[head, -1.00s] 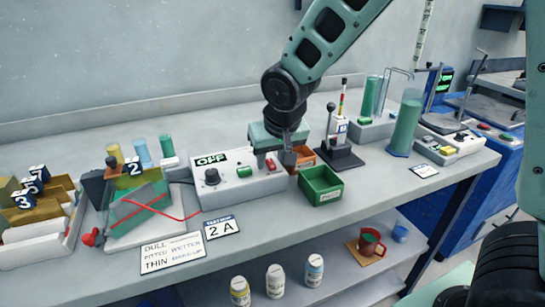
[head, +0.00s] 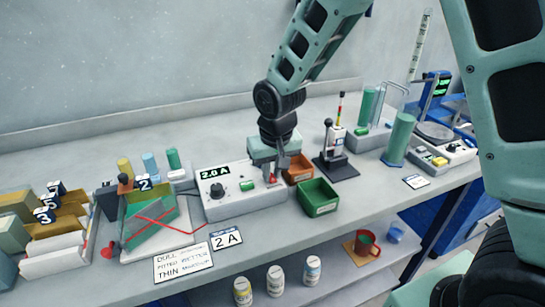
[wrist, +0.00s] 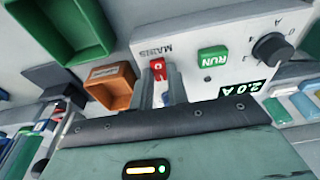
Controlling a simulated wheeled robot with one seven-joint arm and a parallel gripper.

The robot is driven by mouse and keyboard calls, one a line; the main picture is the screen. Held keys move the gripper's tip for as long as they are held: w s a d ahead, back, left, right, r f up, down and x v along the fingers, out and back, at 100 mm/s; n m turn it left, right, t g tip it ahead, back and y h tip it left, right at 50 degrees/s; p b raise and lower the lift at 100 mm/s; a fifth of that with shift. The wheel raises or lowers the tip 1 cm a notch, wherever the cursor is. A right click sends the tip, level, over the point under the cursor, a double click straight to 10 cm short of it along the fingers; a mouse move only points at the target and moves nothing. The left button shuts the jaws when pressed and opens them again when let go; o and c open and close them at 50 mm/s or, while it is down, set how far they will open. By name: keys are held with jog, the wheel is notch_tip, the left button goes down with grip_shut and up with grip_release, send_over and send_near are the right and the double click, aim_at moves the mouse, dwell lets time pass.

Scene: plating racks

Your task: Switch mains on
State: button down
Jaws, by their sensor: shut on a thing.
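The white power supply box (head: 235,200) stands on the bench, with a black knob, a green RUN button (wrist: 214,58) and a display (head: 215,173) that reads 2.0 A. The red mains switch (wrist: 157,66) sits at the box's right end beside the upside-down word MAINS in the wrist view. My gripper (head: 275,178) is over that end, pointing down. In the wrist view my gripper (wrist: 160,80) has its fingers at the red switch, one on each side, shut on it. The fingers hide part of the switch.
An orange bin (head: 299,170) and a green bin (head: 318,198) stand close right of the box. A lever stand (head: 336,160) is behind them. A rack with a red wire (head: 150,222) and a 2 A card (head: 226,239) are to the left and in front.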

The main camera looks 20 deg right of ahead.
aim_at(271, 176)
jog(key=p, duration=0.1)
jog(key=g+p, duration=0.1)
jog(key=p, duration=0.1)
jog(key=shift+w+r+g, duration=0.3)
jog(key=shift+f+g+p, duration=0.2)
jog(key=shift+g+p, duration=0.1)
jog(key=c, duration=1.4)
grip_release()
jog(key=shift+o, duration=0.2)
notch_tip(271, 176, up, 17)
jog(key=b, duration=0.1)
jog(key=shift+r+b, duration=0.15)
jog(key=shift+b, duration=0.15)
